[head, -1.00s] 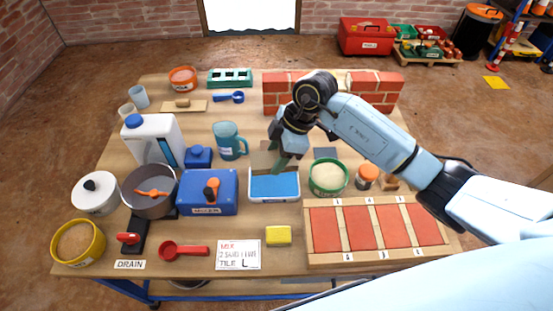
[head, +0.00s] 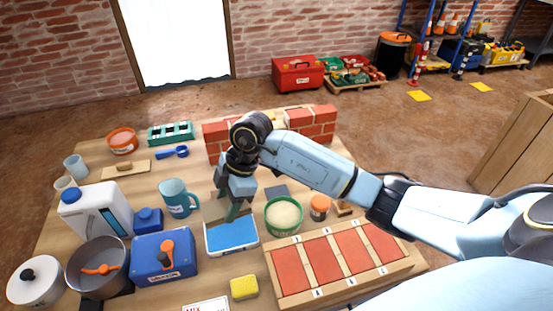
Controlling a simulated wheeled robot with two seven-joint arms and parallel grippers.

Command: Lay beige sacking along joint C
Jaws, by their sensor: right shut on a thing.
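The panel of red slabs (head: 355,251) lies at the front right of the table, with pale joints between the slabs. Small labels mark the joints but are too small to read surely, so I cannot tell for certain which is joint C. My right gripper (head: 235,211) points down at the back part of a white tray with a blue bottom (head: 232,236). It is shut on what looks like the beige sacking (head: 213,208), a beige patch at its fingers; the fingers partly hide it. My left gripper is not in view.
A brick wall piece (head: 311,121) stands behind my arm. A yellow sponge (head: 244,287) and blue mixer box (head: 164,254) are near the tray.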

